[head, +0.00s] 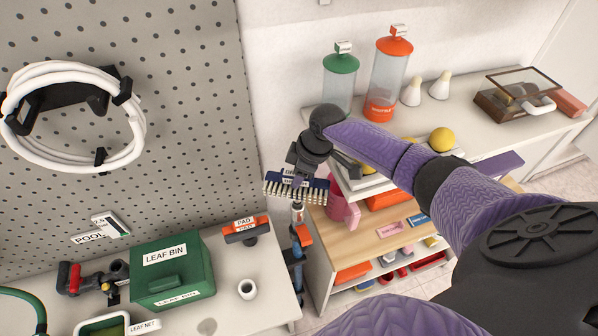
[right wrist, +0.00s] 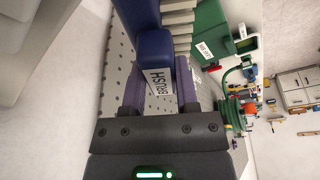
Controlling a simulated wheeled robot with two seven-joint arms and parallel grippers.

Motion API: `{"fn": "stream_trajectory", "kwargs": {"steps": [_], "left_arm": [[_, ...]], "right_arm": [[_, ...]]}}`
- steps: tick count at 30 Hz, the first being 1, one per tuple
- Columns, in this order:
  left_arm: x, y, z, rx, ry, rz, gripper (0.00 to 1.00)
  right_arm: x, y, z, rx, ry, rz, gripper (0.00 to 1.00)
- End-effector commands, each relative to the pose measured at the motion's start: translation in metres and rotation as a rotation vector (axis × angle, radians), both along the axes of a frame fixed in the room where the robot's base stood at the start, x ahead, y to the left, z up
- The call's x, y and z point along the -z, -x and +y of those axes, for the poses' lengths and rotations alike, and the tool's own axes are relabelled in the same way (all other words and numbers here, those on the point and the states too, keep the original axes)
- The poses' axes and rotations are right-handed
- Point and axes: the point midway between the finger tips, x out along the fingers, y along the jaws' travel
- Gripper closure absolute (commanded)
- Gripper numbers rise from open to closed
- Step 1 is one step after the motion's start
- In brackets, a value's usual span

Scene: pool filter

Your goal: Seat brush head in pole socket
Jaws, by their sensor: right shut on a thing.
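The brush head (head: 297,190) is a dark blue bar with a row of pale bristles. My right gripper (head: 293,175) is shut on it, and the jaws partly hide its top. In the right wrist view the blue brush head (right wrist: 153,50) sits between the purple fingers, with a white BRUSH label facing the camera. The pole (head: 298,258) stands upright beside the white counter, with its pale socket end (head: 298,212) just under the brush head. From this angle I cannot tell whether they touch. My left gripper is not in view.
A shelf unit (head: 350,238) stands right of the pole. Green (head: 340,80) and orange (head: 389,75) canisters stand behind my right arm.

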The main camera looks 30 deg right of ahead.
Motion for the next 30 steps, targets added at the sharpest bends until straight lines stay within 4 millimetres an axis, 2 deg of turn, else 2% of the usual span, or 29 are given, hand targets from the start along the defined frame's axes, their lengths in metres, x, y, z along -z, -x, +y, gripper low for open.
{"fn": "stream_trajectory", "kwargs": {"steps": [20,30], "left_arm": [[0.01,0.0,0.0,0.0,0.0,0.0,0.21],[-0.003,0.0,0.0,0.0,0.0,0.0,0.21]], "right_arm": [[0.013,0.0,0.0,0.0,0.0,0.0,1.0],[0.001,0.0,0.0,0.0,0.0,0.0,1.0]]}}
